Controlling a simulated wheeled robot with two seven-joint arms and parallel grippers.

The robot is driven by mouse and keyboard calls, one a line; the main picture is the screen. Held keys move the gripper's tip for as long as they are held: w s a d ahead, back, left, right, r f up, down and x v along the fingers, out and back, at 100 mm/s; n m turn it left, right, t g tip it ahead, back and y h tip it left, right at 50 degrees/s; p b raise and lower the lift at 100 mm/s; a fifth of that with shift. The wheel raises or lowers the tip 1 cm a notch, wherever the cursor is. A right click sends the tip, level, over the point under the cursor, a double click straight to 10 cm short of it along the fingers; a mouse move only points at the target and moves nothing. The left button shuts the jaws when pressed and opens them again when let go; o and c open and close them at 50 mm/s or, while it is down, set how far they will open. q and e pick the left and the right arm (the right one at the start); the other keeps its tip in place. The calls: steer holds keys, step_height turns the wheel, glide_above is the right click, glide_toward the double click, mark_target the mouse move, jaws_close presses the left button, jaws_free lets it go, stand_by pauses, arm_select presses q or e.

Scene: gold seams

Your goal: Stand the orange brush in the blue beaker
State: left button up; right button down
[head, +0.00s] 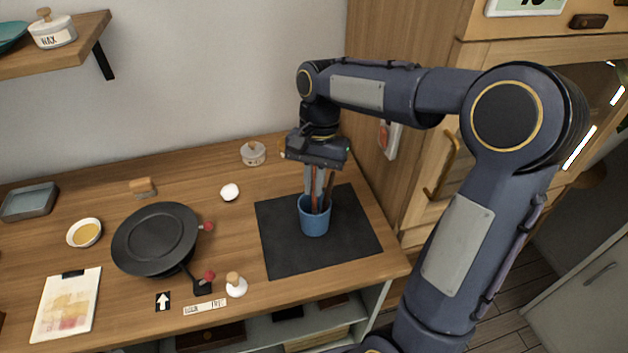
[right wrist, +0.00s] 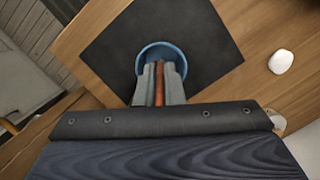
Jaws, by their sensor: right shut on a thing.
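The blue beaker (head: 315,220) stands upright on a black mat (head: 280,250) in the head view. It also shows in the right wrist view (right wrist: 147,50). My right gripper (head: 318,190) points down over the beaker, its fingertips at or inside the rim. It is shut on the orange brush (right wrist: 159,85), whose orange-brown shaft shows between the fingers in the right wrist view. The brush's lower end is hidden in the beaker, so I cannot tell whether it touches the bottom. A dark brown stick (head: 329,190) also leans in the beaker. My left gripper is not in view.
A black round turntable (head: 155,240) stands left of the mat. A white egg-like object (head: 229,192), a lidded jar (head: 253,153) and a small stoppered bottle (head: 236,285) are near the mat. A wooden cabinet (head: 410,180) rises at the right. The mat around the beaker is clear.

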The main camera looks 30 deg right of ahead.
steer(key=c, duration=1.5)
jaws_free()
steer(key=shift+o, duration=0.2)
steer(key=shift+r, duration=0.1)
steer(key=v, duration=0.7)
steer(key=shift+r, duration=0.35)
steer(key=s+a+f+n+t+y, duration=0.1)
steer(key=s+a+f+n+t, duration=0.1)
steer(key=s, duration=0.7)
steer(key=s+a+f+n+t, duration=0.2)
steer(key=s+f+n+t, duration=0.3)
steer(key=s, duration=0.4)
steer(key=shift+a+n+y, duration=0.3)
steer(key=shift+a+y, duration=0.1)
